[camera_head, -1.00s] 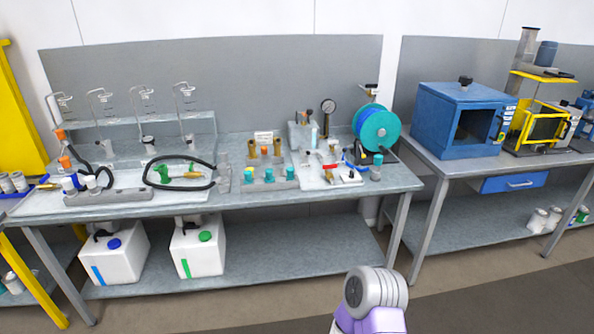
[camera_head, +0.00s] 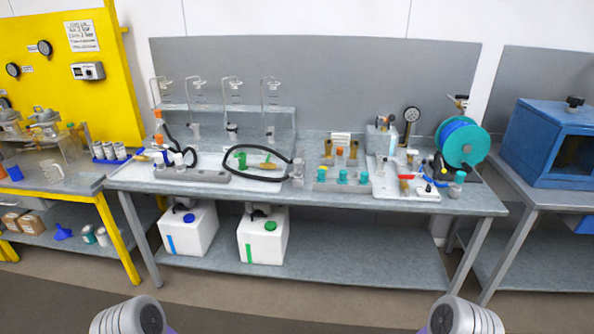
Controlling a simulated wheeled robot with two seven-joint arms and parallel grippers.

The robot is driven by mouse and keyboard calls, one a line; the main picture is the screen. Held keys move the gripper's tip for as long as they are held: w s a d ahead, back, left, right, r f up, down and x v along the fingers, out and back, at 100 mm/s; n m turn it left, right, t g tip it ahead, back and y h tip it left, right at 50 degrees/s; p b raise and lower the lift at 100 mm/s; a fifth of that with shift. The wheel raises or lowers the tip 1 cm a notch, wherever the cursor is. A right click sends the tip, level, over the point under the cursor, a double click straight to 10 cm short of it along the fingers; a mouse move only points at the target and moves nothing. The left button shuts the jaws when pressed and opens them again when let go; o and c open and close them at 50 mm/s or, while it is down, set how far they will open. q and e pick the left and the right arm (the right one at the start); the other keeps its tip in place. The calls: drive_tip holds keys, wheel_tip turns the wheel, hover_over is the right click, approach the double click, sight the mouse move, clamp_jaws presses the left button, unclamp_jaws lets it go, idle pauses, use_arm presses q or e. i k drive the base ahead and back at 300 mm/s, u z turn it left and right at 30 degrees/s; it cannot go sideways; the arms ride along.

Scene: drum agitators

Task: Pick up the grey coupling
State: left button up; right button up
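Several small parts stand on the middle workbench (camera_head: 330,198). I cannot tell for certain which one is the grey coupling, as the parts are too small at this distance. Small grey cylindrical pieces, such as one at the back (camera_head: 232,132), stand beneath the wire hooks. A grey block (camera_head: 343,187) at the front of the bench holds several teal-topped parts. Rounded grey links of my two arms show at the bottom left and bottom right, well short of the bench. Neither of my grippers shows.
A teal and blue reel (camera_head: 461,143) stands at the bench's right end. A black hose loop (camera_head: 232,176) lies left of centre. White jugs (camera_head: 187,231) sit on the lower shelf. A yellow-framed bench (camera_head: 119,225) is left, a blue oven (camera_head: 545,146) right. The floor ahead is clear.

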sight(297, 162)
drive_tip(key=z, duration=0.4)
drive_tip(key=i, duration=2.3)
drive_tip(key=u, duration=0.15)
